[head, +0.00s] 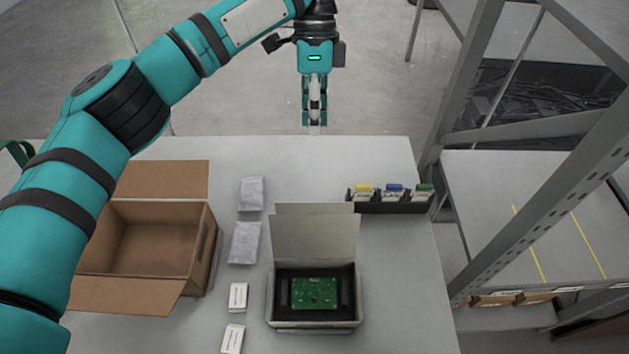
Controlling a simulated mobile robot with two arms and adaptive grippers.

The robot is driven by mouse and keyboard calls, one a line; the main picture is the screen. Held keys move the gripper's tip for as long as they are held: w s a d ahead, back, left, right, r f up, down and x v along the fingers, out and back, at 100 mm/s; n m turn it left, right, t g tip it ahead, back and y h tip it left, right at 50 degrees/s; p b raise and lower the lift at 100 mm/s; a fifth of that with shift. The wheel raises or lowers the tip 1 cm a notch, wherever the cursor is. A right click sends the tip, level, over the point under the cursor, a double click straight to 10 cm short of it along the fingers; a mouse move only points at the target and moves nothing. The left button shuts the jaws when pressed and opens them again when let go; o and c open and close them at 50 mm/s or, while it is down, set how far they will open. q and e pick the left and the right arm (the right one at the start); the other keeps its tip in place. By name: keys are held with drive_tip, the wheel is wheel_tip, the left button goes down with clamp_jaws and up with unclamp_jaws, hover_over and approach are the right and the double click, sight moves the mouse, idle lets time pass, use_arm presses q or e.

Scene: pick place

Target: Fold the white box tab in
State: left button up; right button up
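The white box (269,316) stands on the table at the lower middle of the head view. Its lid (315,238) stands raised at the back, with a narrow tab (315,208) along the lid's top edge. A green circuit board (316,292) lies in the box's black insert. My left gripper (314,118) points down beyond the table's far edge, above and behind the box, touching nothing there. It looks seen side-on, so its finger gap does not show clearly. My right gripper is not in view.
An open brown cardboard box (150,240) stands at the left, partly behind my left arm. Two grey packets (251,194) and two small white boxes (238,297) lie between the boxes. A black rack (395,204) stands back right. A metal shelf frame (480,75) rises at the right.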

use_arm(q)
approach(314, 208)
drive_tip(key=p+x, duration=0.3)
drive_tip(key=x, duration=0.5)
drive_tip(key=shift+w, duration=0.1)
clamp_jaws()
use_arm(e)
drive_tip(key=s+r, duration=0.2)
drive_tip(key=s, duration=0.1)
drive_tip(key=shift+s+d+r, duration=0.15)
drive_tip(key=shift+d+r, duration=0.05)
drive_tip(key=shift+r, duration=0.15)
